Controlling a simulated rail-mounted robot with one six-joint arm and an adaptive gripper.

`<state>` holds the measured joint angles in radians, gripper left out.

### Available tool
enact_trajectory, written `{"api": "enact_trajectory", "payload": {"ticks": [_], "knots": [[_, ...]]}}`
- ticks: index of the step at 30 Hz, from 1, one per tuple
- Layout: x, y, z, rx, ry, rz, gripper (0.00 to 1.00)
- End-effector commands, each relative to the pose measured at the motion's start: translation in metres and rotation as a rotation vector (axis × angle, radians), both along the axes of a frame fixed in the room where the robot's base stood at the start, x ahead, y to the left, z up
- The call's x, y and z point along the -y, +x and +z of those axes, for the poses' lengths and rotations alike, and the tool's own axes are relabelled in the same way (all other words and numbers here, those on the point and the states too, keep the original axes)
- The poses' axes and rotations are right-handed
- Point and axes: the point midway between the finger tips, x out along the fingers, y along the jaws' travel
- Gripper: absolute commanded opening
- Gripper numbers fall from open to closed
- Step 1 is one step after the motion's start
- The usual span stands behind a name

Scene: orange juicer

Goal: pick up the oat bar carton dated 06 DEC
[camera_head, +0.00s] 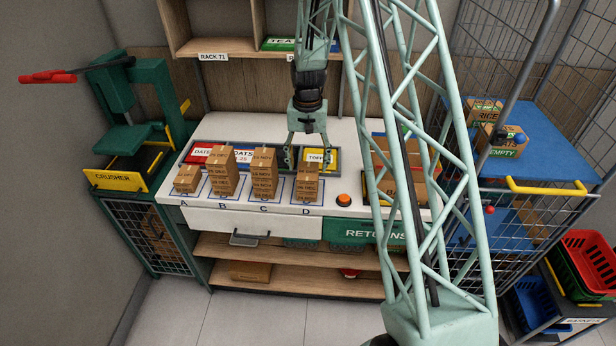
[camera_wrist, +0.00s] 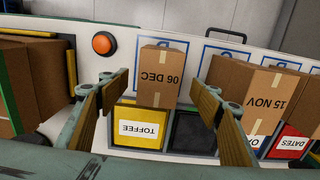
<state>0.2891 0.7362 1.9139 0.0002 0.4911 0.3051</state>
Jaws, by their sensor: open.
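The brown carton printed 06 DEC (camera_wrist: 166,68) shows in the wrist view between my two fingers, with a gap on each side. In the head view it appears to be the top carton (camera_head: 308,168) of the stack at mark D; its print is too small to read there. My gripper (camera_head: 308,157) is open, pointing down, just behind and above that stack. In the wrist view my gripper (camera_wrist: 158,82) holds nothing. A carton printed 15 NOV (camera_wrist: 270,88) stands to the right in the wrist view.
Other carton stacks stand at marks A (camera_head: 187,178), B (camera_head: 221,178) and C (camera_head: 264,172). A yellow TOFFEE bin (camera_wrist: 140,130) lies close to the 06 DEC carton. An orange button (camera_head: 344,199) sits right of stack D. A large open carton (camera_head: 392,160) is further right.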

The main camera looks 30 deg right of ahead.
Motion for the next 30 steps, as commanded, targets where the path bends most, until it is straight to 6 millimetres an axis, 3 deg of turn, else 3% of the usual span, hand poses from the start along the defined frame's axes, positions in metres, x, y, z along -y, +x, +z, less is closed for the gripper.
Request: {"api": "enact_trajectory", "payload": {"ticks": [11, 30], "knots": [[0.000, 0.000, -0.005, -0.002, 0.000, 0.000, 0.58], [0.002, 0.002, -0.050, -0.001, 0.001, 0.000, 0.58]]}}
